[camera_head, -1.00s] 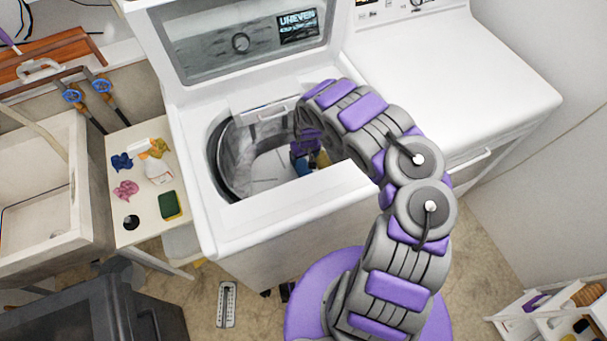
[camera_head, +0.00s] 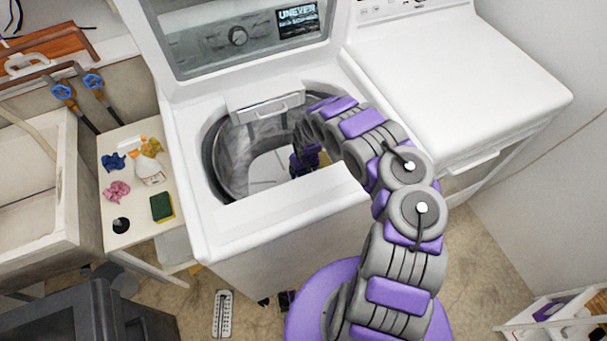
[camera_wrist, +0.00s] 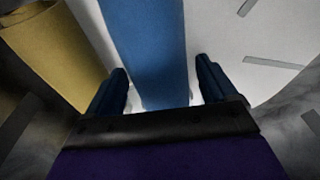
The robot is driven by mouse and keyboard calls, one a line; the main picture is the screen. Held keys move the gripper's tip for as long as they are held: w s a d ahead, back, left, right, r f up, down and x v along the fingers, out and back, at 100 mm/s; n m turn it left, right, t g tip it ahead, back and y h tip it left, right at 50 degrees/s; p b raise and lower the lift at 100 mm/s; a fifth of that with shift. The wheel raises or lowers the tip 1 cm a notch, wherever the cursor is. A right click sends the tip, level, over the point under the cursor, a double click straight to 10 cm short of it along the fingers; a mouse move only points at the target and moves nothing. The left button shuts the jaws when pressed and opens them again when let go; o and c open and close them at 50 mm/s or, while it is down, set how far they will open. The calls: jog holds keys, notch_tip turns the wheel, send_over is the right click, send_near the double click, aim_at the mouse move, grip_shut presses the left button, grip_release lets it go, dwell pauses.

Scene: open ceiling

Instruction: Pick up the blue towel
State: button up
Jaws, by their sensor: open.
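The blue towel (camera_wrist: 150,50) shows in the wrist view as a long blue shape running from the top edge down between my fingers. My gripper (camera_wrist: 158,88) is open, with one dark blue finger on each side of the towel's near end. I cannot tell whether either finger touches it. In the head view my gripper (camera_head: 303,163) reaches down inside the open tub of the washing machine (camera_head: 280,222). The towel is hidden there by my arm and the front of the machine.
A yellow rolled cloth (camera_wrist: 58,48) lies left of the blue towel in the tub. The tub's rim and walls surround my gripper closely. A white dryer (camera_head: 460,80) stands to the right. A small table (camera_head: 135,225) with cloths, a bottle and a sponge stands left.

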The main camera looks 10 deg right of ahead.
jog(key=c, duration=1.2)
jog(key=shift+o, duration=0.2)
